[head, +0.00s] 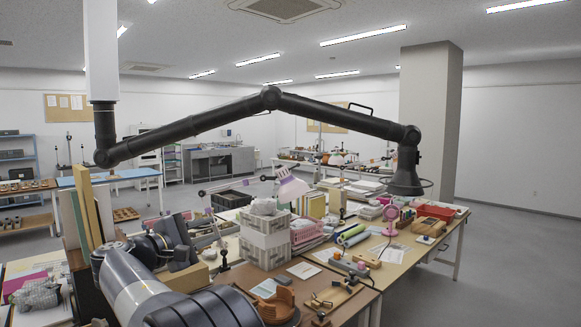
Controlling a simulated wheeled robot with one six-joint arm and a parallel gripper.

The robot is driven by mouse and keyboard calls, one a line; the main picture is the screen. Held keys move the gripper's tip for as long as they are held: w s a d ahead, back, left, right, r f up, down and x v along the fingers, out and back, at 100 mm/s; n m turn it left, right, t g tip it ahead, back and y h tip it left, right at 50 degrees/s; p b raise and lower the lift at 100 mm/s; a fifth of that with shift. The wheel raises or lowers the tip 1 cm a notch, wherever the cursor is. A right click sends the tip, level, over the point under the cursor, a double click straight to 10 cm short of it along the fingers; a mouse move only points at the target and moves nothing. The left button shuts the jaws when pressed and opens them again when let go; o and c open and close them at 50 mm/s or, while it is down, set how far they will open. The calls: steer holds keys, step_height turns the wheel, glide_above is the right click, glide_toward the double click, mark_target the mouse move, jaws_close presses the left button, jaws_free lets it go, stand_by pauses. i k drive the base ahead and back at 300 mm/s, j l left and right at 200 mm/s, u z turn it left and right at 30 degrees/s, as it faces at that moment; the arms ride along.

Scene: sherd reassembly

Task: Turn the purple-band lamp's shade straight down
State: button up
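The purple-band lamp's pale pinkish-white shade (291,188) hangs over the middle of the crowded worktable. Its thin jointed arm (240,184) comes in from the left, with purple bands on it. The shade looks tilted, its narrow end up and its wide rim low and a little to the right. My arm fills the lower left. What looks like my gripper (183,243) is left of the shade and well apart from it. Its fingertips are not clear, so I cannot tell whether it is open or shut.
A black extraction arm (335,113) spans above the table, its hood (405,178) at the right. A small pink lamp (391,213), books and tools crowd the table. The floor at right (510,260) is clear.

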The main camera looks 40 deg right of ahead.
mark_target(290, 188)
steer(key=i+l+u, duration=0.1)
steer(key=l, duration=0.5)
steer(key=i+l, duration=0.25)
steer(key=l, duration=0.4)
steer(key=i+l+u, duration=0.15)
steer(key=l, duration=0.45)
steer(key=i+l, duration=0.2)
steer(key=l, duration=0.45)
steer(key=i+l+u, duration=0.15)
steer(key=l, duration=0.45)
steer(key=i+l, duration=0.1)
steer(key=l, duration=0.55)
steer(key=i+l+u, duration=0.15)
steer(key=l, duration=0.55)
steer(key=k+j, duration=0.05)
